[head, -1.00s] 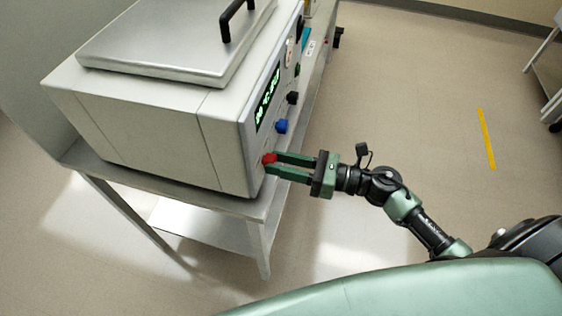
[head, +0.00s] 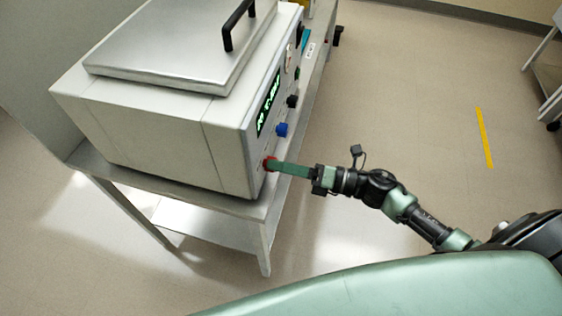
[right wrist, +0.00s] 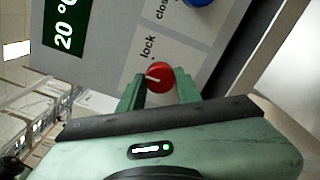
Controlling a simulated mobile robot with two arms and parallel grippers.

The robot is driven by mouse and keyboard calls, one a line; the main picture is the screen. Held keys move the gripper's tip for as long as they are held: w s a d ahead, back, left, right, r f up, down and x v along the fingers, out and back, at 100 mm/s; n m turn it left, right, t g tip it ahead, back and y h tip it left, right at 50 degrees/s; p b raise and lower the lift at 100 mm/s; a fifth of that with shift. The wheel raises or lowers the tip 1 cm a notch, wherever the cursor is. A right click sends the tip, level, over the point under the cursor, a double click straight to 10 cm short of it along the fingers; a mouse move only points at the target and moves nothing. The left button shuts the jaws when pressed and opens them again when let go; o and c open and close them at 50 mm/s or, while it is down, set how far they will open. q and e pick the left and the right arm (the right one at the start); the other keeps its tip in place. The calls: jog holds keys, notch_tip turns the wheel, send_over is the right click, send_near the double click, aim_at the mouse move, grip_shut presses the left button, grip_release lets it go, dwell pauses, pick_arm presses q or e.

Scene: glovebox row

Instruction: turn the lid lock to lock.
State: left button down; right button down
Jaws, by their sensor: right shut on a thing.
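The lid lock is a red round knob (head: 267,164) low on the front panel of the grey box-shaped machine (head: 165,135). In the right wrist view the red knob (right wrist: 160,78) carries a white pointer mark that points left in the picture. The word "lock" is printed on the panel just above it. My right gripper (head: 272,164) is shut on the red knob, with one finger on each side, as the right wrist view (right wrist: 160,88) shows. In the head view one finger mostly hides the other. My left gripper is not in view.
A blue knob (head: 282,130), a black knob (head: 292,101) and a green-lit display (head: 268,103) are on the same panel. A metal lid (head: 180,50) with a black handle (head: 238,22) covers the top. The machine stands on a metal table (head: 185,188). The floor to the right is clear.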

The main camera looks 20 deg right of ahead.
jog(key=shift+m+p, duration=1.85)
jog(key=shift+m, duration=2.65)
jog(key=c, duration=1)
grip_release()
jog(key=shift+d, duration=0.15)
